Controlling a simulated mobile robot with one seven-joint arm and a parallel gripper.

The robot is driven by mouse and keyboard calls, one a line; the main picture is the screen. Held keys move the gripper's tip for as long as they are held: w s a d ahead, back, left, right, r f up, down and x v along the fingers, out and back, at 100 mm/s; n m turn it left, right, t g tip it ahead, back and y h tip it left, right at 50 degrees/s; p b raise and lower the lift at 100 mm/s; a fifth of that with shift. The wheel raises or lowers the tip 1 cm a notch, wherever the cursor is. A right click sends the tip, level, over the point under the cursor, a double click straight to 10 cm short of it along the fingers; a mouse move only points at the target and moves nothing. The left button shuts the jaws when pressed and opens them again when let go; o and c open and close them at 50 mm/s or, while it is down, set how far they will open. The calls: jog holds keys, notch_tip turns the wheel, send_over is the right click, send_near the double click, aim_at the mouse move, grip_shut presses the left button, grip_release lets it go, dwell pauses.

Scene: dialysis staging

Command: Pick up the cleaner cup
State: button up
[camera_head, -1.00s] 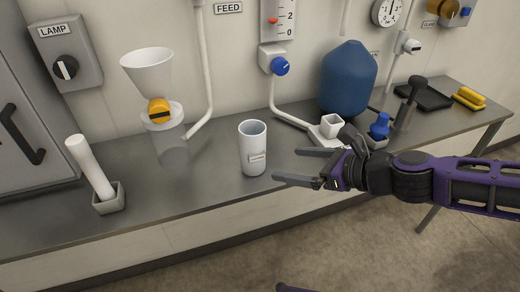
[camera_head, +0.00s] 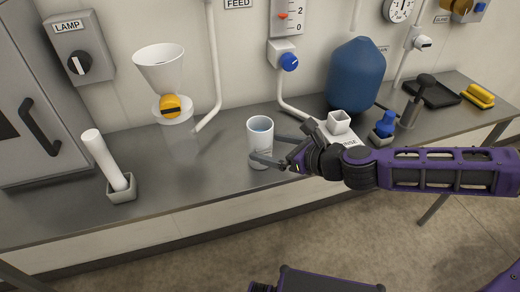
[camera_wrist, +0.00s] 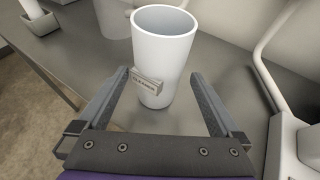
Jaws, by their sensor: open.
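The cleaner cup (camera_head: 260,134) is a tall white cup with a small label plate, standing upright on the grey bench. It looks bluish inside in the head view. My gripper (camera_head: 264,148) reaches it from the right, fingers open. In the wrist view the cup (camera_wrist: 162,58) stands straight ahead, its lower part between the two spread fingers of my gripper (camera_wrist: 166,98). There is a gap on both sides, and the label (camera_wrist: 148,84) faces the gripper. One finger hides part of the cup's lower side in the head view.
A white funnel with a yellow valve (camera_head: 170,105) is left of the cup. A white rod stands in a grey holder (camera_head: 122,190) farther left. A white pipe (camera_head: 296,110), a blue tank (camera_head: 355,75) and a small white square cup (camera_head: 339,122) are to the right.

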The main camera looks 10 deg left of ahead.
aim_at(252, 144)
jog(key=shift+b+x, duration=0.75)
jog(key=shift+x, duration=2.85)
jog(key=shift+f, duration=0.1)
grip_shut()
